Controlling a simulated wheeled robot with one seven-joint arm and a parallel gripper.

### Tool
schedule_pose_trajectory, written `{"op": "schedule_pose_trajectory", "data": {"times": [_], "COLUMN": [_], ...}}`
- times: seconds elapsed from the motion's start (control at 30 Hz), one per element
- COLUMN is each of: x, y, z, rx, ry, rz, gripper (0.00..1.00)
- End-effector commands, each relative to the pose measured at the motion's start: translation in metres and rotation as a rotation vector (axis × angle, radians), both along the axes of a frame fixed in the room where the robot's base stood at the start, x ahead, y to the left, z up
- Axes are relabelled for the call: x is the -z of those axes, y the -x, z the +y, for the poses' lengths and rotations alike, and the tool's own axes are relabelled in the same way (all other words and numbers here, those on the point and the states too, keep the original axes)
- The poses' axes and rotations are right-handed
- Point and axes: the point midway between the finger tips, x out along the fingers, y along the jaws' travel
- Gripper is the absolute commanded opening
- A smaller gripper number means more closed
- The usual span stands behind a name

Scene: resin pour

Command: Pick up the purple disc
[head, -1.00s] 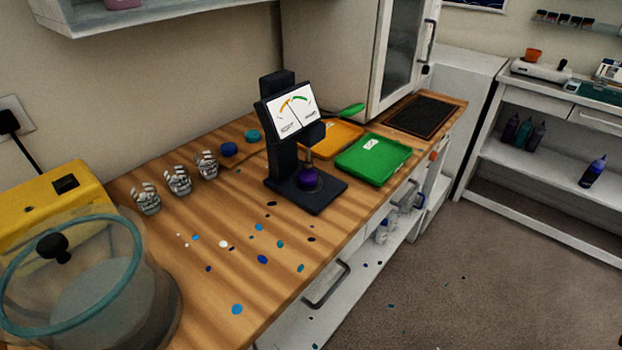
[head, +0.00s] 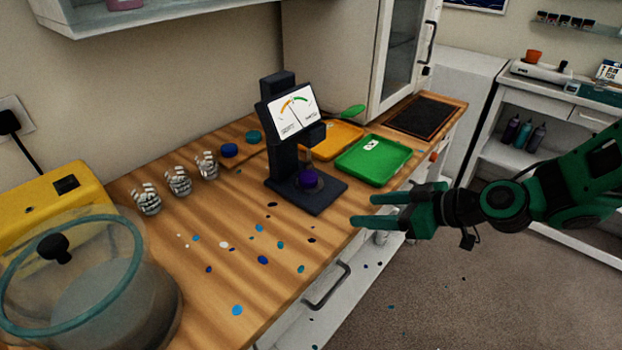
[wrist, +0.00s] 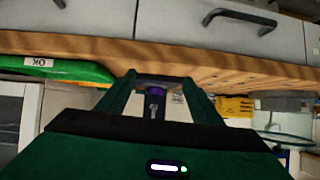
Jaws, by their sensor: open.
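The purple disc (head: 307,179) sits on the base of the dark tester stand (head: 283,150), under its plunger. In the wrist view the purple disc (wrist: 155,93) shows small between my fingers, beyond the fingertips. My gripper (head: 362,211) is dark green, open and empty. It is in front of the counter's front edge, right of the stand and apart from the disc, with its fingers pointing left toward the counter. In the wrist view my gripper (wrist: 160,76) frames part of the stand.
A green tray (head: 375,160) and an orange tray (head: 340,138) lie right of the stand. A blue disc (head: 229,150) and a teal disc (head: 253,137) lie behind it to the left. Resin spots dot the counter.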

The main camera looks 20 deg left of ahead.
Motion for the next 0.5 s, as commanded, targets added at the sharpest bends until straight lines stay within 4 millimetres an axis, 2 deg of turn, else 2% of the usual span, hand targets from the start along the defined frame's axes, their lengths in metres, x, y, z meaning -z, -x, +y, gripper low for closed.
{"op": "schedule_pose_trajectory", "data": {"times": [0.1, 0.2, 0.33, 0.5], "x": [-0.002, -0.007, -0.013, -0.015], "y": [0.001, -0.003, -0.010, -0.018], "z": [0.032, 0.052, 0.066, 0.072], "rx": [-0.036, -0.033, 0.000, 0.040], "ry": [-0.121, -0.216, -0.303, -0.353], "rz": [-0.055, -0.106, -0.153, -0.187], "gripper": [0.60, 0.60, 0.60, 0.60]}}
